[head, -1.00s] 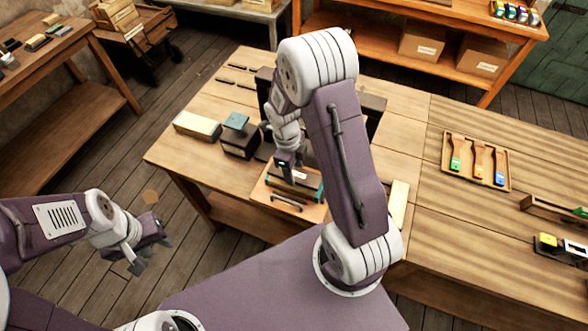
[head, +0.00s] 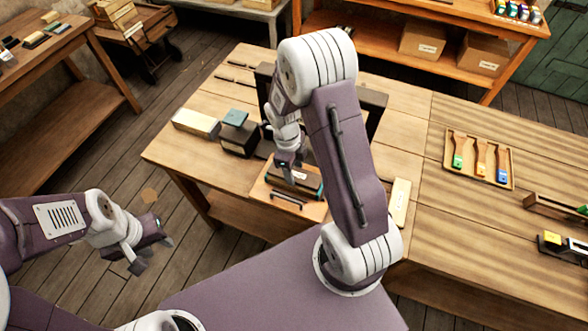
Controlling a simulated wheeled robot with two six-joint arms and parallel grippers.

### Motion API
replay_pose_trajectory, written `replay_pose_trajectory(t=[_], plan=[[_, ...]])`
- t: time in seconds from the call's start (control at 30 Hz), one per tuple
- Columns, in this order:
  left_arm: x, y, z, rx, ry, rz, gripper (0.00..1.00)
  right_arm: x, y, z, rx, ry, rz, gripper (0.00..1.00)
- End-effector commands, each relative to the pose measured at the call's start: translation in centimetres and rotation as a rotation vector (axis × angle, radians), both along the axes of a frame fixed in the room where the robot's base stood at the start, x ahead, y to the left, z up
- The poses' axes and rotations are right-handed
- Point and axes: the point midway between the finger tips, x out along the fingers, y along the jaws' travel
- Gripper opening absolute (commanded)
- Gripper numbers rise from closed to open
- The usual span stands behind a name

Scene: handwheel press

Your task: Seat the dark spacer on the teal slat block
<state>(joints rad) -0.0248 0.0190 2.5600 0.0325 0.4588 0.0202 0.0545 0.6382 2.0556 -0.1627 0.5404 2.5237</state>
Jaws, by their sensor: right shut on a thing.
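My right gripper (head: 289,161) is shut on the dark spacer (head: 296,174), over the wooden plate with a bar handle in front of the press. The teal slat block (head: 320,189) is on this plate, mostly hidden; a teal edge shows at the right, under the spacer. I cannot tell whether spacer and block touch or a small gap remains. My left gripper (head: 152,255) is open and empty, off the table at the lower left.
The dark press frame (head: 374,108) stands behind my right arm, partly hidden. A tray (head: 455,177) of coloured-ended tools lies right.

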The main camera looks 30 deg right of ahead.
Motion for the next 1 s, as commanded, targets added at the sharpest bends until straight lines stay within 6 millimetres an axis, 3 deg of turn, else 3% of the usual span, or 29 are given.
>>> replay_pose_trajectory(t=[0.17,0.2,0.27,0.63,1.0], plan=[[0.0,0.0,-0.4,0.0,0.0,0.0,0.36,0.0,0.0,-0.5,0.0,0.0,0.0,0.07],[0.0,0.0,-0.3,0.0,0.0,0.0,0.36,0.0,0.0,-0.3,0.0,0.0,0.0,0.61],[0.0,0.0,-0.3,0.0,0.0,0.0,0.36,0.0,0.0,-0.3,0.0,0.0,0.0,0.76],[0.0,0.0,-0.4,0.0,0.0,0.0,0.36,0.1,0.0,0.3,0.0,-0.003,0.0,0.76],[0.0,0.0,-0.9,0.0,0.0,0.0,0.36,0.8,0.6,7.6,0.0,-0.004,0.0,0.76]])
